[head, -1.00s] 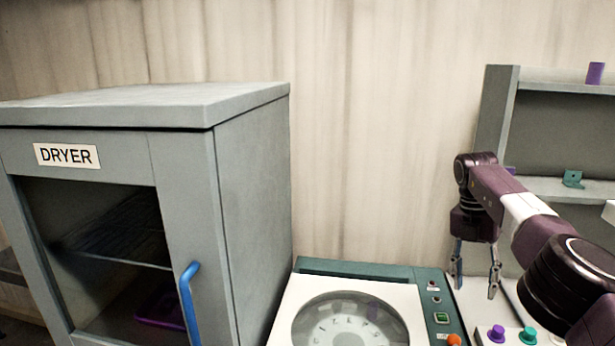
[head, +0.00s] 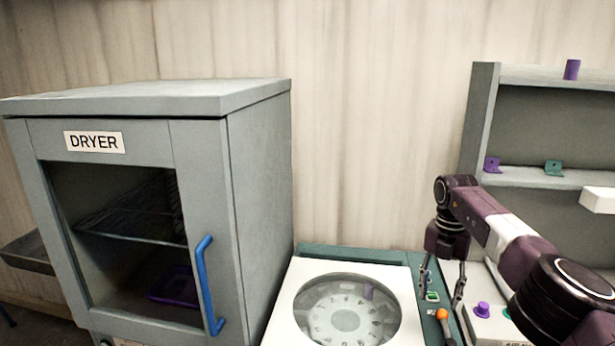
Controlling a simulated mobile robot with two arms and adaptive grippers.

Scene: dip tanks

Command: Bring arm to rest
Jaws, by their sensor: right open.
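My right gripper (head: 441,290) hangs fingers down from my dark purple and white right arm, which comes in from the right. Its two grey fingers are apart with nothing between them. In the picture it overlaps the right edge of the white and teal machine with a round window (head: 347,310), over its green button. I cannot tell how high it is above the panel. My left gripper is not in view.
A grey dryer (head: 258,190) with a blue handle (head: 206,285) stands left, its door shut; a purple tray (head: 175,290) lies inside. A purple knob (head: 482,310) is below.

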